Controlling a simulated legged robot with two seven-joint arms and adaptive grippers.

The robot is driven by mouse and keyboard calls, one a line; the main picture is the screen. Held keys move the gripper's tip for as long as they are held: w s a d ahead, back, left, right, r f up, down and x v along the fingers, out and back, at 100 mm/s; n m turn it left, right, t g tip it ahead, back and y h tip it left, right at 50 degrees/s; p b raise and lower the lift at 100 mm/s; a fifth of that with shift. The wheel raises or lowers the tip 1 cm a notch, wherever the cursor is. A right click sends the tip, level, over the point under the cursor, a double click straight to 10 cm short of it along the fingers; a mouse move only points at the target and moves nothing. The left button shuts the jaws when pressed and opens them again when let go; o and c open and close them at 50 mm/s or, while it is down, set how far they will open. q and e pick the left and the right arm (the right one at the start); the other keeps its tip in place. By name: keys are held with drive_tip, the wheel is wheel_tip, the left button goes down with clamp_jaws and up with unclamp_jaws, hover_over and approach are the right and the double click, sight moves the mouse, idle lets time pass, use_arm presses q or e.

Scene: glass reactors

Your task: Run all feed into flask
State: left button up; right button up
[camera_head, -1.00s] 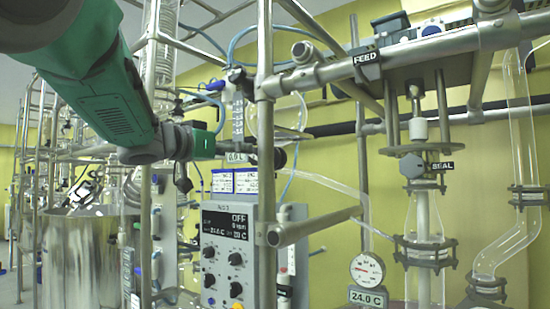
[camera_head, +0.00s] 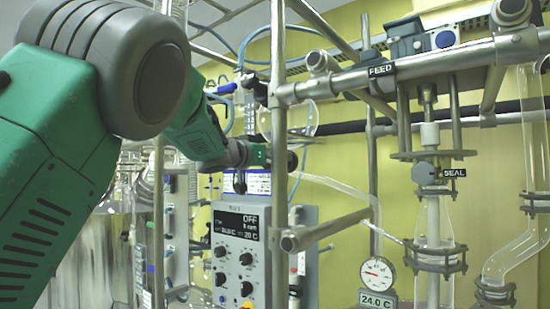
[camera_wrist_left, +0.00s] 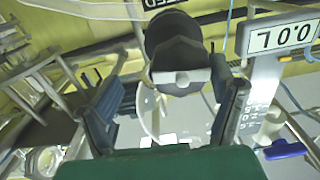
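A dark round knob (camera_wrist_left: 178,60) with a pale tab fills the gap ahead of my left gripper (camera_wrist_left: 165,105) in the wrist view. The fingers are spread, one to each side of the picture; I cannot tell whether they touch the knob. In the head view the left gripper (camera_head: 267,154) is right beside the knob (camera_head: 290,160), behind a steel post. Part of a round glass vessel (camera_head: 312,118) shows behind the posts, and a clear tube (camera_head: 345,188) slopes down right. I cannot make out the flask. My right gripper is not in view.
A control box (camera_head: 237,255) reading OFF stands below the gripper. Steel posts and a crossbar (camera_head: 325,230) are close on the right. A dial gauge (camera_head: 377,272) and glass column (camera_head: 433,215) stand farther right.

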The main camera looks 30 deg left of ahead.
use_arm(q)
drive_tip(key=shift+w+f, duration=0.15)
drive_tip(key=shift+f, duration=0.1)
drive_tip(key=shift+w+a+f, duration=0.1)
drive_tip(key=shift+a+f, duration=0.05)
drive_tip(key=shift+a, duration=0.45)
drive_tip(key=shift+w+a+f, duration=0.1)
drive_tip(key=shift+a+f, duration=0.05)
drive_tip(key=shift+a, duration=0.45)
drive_tip(key=c, duration=0.9)
drive_tip(key=shift+s+a, duration=0.15)
drive_tip(key=shift+a, duration=0.05)
drive_tip(key=shift+c, duration=1.4)
drive_tip(key=shift+d+r, duration=0.2)
drive_tip(key=shift+d, duration=0.45)
drive_tip(key=shift+a, duration=0.4)
drive_tip(key=shift+d+r, duration=0.15)
